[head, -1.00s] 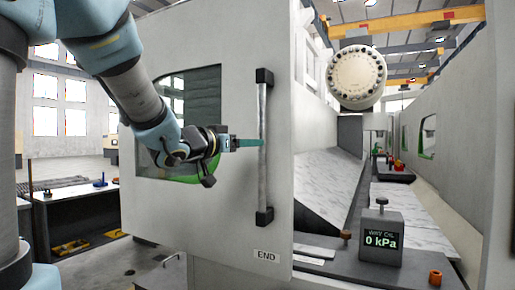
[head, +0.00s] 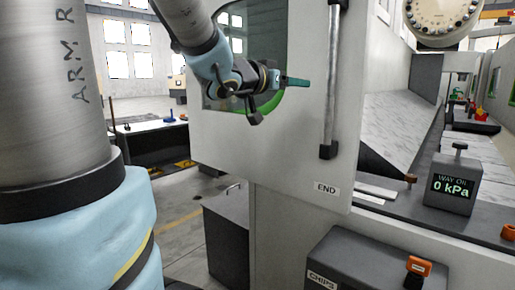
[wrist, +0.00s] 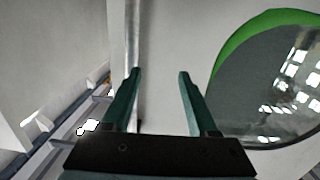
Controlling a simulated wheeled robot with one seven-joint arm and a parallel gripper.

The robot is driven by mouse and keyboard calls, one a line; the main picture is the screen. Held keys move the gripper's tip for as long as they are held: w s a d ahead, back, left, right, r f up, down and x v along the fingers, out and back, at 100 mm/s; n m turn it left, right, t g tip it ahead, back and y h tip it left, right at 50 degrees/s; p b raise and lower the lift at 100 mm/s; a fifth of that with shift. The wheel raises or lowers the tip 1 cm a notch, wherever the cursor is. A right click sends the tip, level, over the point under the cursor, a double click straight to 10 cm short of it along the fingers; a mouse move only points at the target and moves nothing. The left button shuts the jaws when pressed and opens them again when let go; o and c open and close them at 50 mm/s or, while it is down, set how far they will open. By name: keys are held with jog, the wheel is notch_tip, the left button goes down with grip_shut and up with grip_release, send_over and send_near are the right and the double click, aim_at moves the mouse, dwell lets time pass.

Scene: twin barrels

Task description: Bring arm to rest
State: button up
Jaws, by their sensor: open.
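My gripper (head: 297,82) is in front of the grey machine door (head: 300,150), beside its window (head: 222,85). It sits left of the door's vertical bar handle (head: 331,80), apart from it in the head view. In the wrist view the two green fingers of my gripper (wrist: 158,75) are spread with nothing between them. The handle (wrist: 132,45) shows there near the left finger, partly hidden behind it. My arm is bent, coming down from the top of the head view.
A grey "WAY OIL" box reading 0 kPa (head: 452,185) stands on the machine at right. A "CHIPS" box (head: 375,265) with an orange part is low in front. A dark bench (head: 150,140) is at left. Floor shows between bench and machine.

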jog(key=a+f+n+g+y, duration=0.1)
jog(key=a+f+n+y, duration=0.2)
jog(key=a+f+y, duration=0.5)
jog(key=a+f+n+g+y, duration=0.1)
jog(key=a+f+n+y, duration=0.3)
jog(key=f, duration=0.8)
jog(key=s+a+f+g, duration=0.3)
jog(key=s+f+g, duration=0.1)
jog(key=s+f, duration=0.2)
jog(key=s+a+f+g, duration=0.3)
jog(key=s+f, duration=0.3)
jog(key=s, duration=0.2)
jog(key=shift+f+n+g, duration=0.15)
jog(key=shift+n+g, duration=0.25)
jog(key=shift+g, duration=0.3)
jog(key=shift+o, duration=0.3)
